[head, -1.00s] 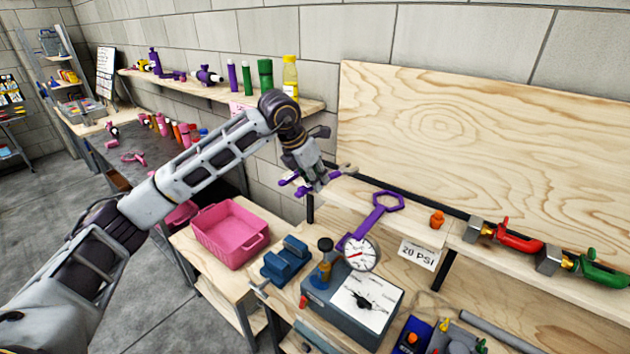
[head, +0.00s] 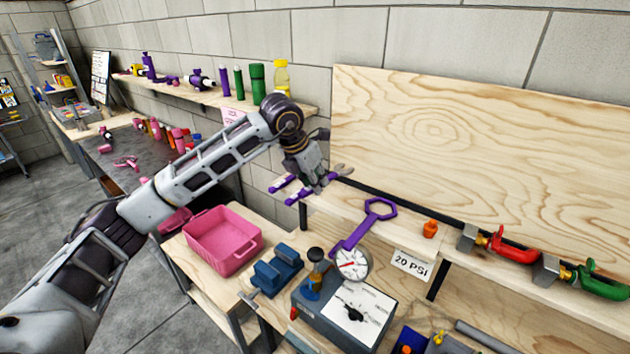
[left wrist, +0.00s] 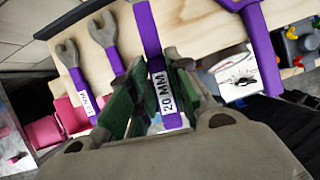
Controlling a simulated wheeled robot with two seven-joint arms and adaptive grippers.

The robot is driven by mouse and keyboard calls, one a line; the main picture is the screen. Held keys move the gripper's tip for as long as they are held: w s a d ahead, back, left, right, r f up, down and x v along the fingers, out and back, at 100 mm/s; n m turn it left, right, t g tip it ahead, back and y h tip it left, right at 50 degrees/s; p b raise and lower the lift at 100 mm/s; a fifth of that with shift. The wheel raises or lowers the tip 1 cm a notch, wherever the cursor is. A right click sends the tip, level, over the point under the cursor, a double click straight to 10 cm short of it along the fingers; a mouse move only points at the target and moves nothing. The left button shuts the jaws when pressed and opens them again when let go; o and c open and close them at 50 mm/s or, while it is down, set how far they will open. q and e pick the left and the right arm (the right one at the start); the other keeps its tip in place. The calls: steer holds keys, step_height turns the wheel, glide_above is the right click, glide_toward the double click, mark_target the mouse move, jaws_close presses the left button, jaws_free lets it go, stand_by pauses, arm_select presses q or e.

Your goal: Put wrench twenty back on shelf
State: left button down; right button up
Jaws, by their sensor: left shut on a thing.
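My left gripper (head: 318,184) is at the left end of the wooden shelf below the tall board in the head view. In the left wrist view its green fingers (left wrist: 150,100) are shut on the purple wrench labelled 20 MM (left wrist: 146,30). In the head view that wrench is largely hidden by the gripper, and I cannot tell whether it touches the shelf (head: 345,207). Two purple wrenches with grey open ends (left wrist: 68,52) lie to its left in the wrist view. Their purple handles (head: 284,183) show beside the gripper in the head view. My right gripper is not in view.
A purple ring-ended wrench (head: 380,208) lies right of the gripper, projecting over the shelf edge. An orange part (head: 430,229), a red clamp (head: 505,245) and a green clamp (head: 600,278) follow. Below are a pressure gauge (head: 352,264), a blue vise (head: 277,272) and a pink bin (head: 222,240).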

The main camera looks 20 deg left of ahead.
mark_target(318, 205)
arm_select(q)
steer(key=shift+f+b, duration=0.9)
steer(key=shift+f, duration=0.85)
step_height(318, 205, down, 2)
steer(key=shift+f+b, duration=0.1)
steer(key=shift+b, duration=0.4)
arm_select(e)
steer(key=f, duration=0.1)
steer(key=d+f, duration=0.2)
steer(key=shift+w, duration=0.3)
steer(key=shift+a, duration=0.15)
arm_select(q)
steer(key=shift+f, duration=0.15)
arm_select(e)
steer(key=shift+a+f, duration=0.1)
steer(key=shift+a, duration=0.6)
